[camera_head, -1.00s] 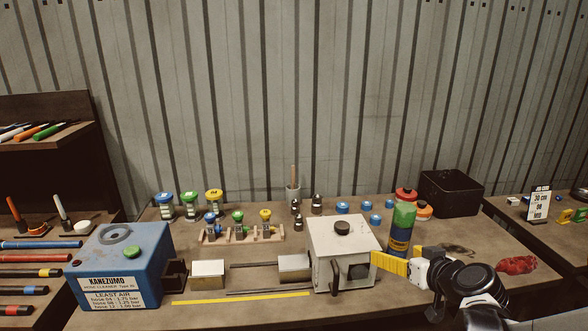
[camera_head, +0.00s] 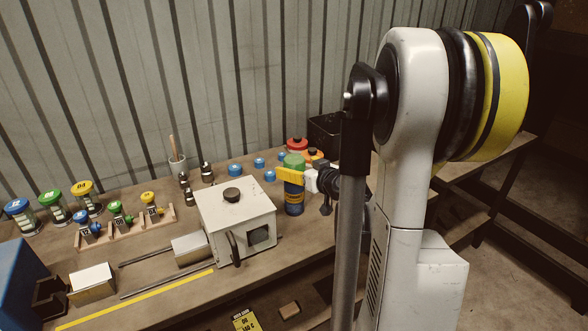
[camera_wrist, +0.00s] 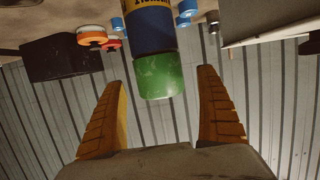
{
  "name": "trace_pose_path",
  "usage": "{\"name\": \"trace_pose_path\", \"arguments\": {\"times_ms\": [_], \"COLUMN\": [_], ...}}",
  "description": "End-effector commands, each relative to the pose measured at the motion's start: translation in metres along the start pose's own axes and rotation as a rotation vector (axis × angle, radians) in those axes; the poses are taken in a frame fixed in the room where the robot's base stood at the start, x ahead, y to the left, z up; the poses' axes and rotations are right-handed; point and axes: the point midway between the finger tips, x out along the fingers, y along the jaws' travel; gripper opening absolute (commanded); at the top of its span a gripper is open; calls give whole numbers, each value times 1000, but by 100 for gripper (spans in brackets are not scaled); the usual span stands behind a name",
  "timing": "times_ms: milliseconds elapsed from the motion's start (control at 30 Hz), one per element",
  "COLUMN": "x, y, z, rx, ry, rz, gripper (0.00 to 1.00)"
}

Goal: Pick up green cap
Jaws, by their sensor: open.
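The green cap (camera_head: 294,160) sits on top of an upright blue can (camera_head: 294,200) with a yellow band, on the bench right of the white box. My gripper (camera_head: 290,175) is at the can's upper part, and one yellow finger crosses in front of it just below the cap top. In the wrist view, which is upside down, the green cap (camera_wrist: 160,77) lies between my two spread yellow fingers, with visible gaps on both sides. The far finger is hidden in the head view.
Red and orange round containers (camera_head: 297,144) and a black bin (camera_head: 325,132) stand close behind the can. Several blue caps (camera_head: 235,169) lie to its left. The white box (camera_head: 235,218) with a black knob is near on the left. My arm blocks the bench's right part.

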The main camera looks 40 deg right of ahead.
Motion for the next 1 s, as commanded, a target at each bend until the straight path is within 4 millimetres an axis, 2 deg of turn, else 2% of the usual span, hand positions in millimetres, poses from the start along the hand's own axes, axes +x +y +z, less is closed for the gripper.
{"name": "trace_pose_path", "arguments": {"times_ms": [100, 333, 367, 400, 500, 833, 1000], "x": [19, 22, 22, 22, 22, 21, 18], "y": [-1, 0, 0, 0, 0, 0, 0], "z": [2, 0, 0, 0, 0, -1, -12], "rx": [-1, 0, 0, 0, 0, 0, 0], "ry": [0, 0, 0, 0, 0, 0, 0], "rz": [-3, 0, 0, 0, 0, 0, 0], "gripper": [85, 85, 79, 67, 42, 42, 42]}}
